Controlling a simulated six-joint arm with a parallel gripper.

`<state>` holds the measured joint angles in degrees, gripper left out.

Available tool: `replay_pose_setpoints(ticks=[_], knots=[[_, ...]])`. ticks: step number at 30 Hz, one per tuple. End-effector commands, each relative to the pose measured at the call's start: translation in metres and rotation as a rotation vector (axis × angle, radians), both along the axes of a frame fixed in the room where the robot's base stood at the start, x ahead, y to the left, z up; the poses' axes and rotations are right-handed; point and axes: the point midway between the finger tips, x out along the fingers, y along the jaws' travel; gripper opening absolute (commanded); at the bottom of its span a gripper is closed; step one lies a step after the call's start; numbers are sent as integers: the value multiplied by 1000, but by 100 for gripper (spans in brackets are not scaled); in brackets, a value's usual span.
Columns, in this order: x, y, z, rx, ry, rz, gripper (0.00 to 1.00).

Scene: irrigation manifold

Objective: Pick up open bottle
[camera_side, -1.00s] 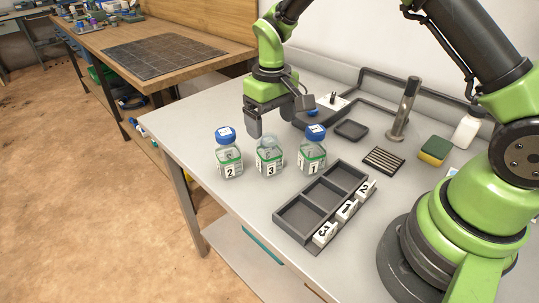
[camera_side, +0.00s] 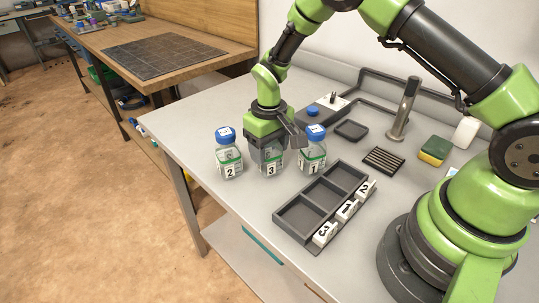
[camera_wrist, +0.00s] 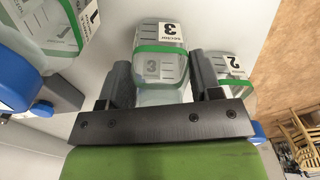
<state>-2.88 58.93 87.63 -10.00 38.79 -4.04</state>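The open bottle, labelled 3 (camera_side: 270,168), stands upright on the table between two capped bottles. It has clear walls, a green band and no cap. My gripper (camera_side: 267,155) is lowered over it from above, hiding its top in the side view. In the wrist view, bottle 3 (camera_wrist: 162,62) sits between my two fingers (camera_wrist: 160,72), one on each side, with seemingly narrow gaps. The fingers are apart, and I see no clear grip on the glass.
Blue-capped bottle 2 (camera_side: 229,160) stands close on the left and blue-capped bottle 1 (camera_side: 313,158) close on the right. A dark three-compartment tray (camera_side: 283,232) with number tags is in front, empty. A blue cap-like piece (camera_side: 313,110) lies behind.

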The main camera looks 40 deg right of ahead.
Motion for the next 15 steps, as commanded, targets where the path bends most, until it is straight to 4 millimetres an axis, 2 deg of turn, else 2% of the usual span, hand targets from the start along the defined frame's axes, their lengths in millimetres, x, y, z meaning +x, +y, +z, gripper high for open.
replay_pose_setpoints(ticks=[1,2,10,15], knots=[[0,0,0,0,0,0,40],[0,0,0,0,0,0,34],[0,0,2,0,-1,0,34],[1,0,23,0,-5,0,34]])
